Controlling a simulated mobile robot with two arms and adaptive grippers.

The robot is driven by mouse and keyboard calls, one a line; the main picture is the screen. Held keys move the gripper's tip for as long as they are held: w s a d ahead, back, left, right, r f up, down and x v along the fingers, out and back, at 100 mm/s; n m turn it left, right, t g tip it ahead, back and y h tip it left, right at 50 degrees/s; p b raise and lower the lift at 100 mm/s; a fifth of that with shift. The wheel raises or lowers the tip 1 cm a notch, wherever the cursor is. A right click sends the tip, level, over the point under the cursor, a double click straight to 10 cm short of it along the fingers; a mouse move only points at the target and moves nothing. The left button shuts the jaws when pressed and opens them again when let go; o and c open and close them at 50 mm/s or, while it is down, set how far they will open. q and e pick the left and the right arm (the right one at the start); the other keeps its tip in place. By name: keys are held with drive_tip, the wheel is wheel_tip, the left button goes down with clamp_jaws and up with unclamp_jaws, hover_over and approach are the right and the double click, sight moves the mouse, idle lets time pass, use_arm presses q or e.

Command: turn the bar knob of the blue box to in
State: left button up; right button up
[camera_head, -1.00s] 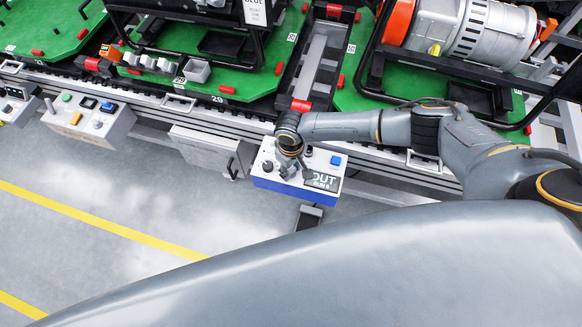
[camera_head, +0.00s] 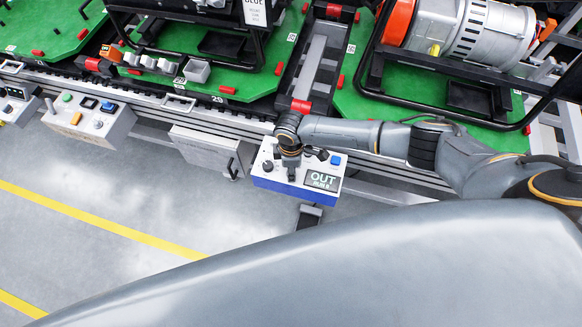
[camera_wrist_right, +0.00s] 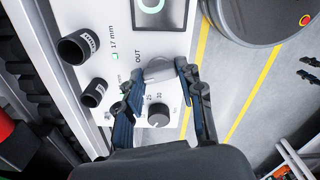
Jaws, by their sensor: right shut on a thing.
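The blue box (camera_head: 270,184) has a white top panel and hangs at the front of the conveyor, at the middle of the head view. In the right wrist view the light grey bar knob (camera_wrist_right: 158,68) stands beside the printed word OUT. My right gripper (camera_head: 291,172) is over the panel. In the wrist view its fingers (camera_wrist_right: 160,80) are closed on the bar knob, one on each side, and partly hide it. My left gripper is not in view.
On the panel, a round dark knob (camera_wrist_right: 158,115) and two black cylinders (camera_wrist_right: 78,47) are close to the fingers. A blue button (camera_head: 336,160) is at the panel's back right. Another control box (camera_head: 92,120) stands to the left. Green pallets (camera_head: 390,110) fill the conveyor behind.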

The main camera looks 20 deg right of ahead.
drive_tip(key=shift+n, duration=1.1)
drive_tip(key=o, duration=1.2)
drive_tip(key=shift+c, duration=0.2)
drive_tip(key=shift+r, duration=0.1)
wheel_tip(320, 180, up, 12)
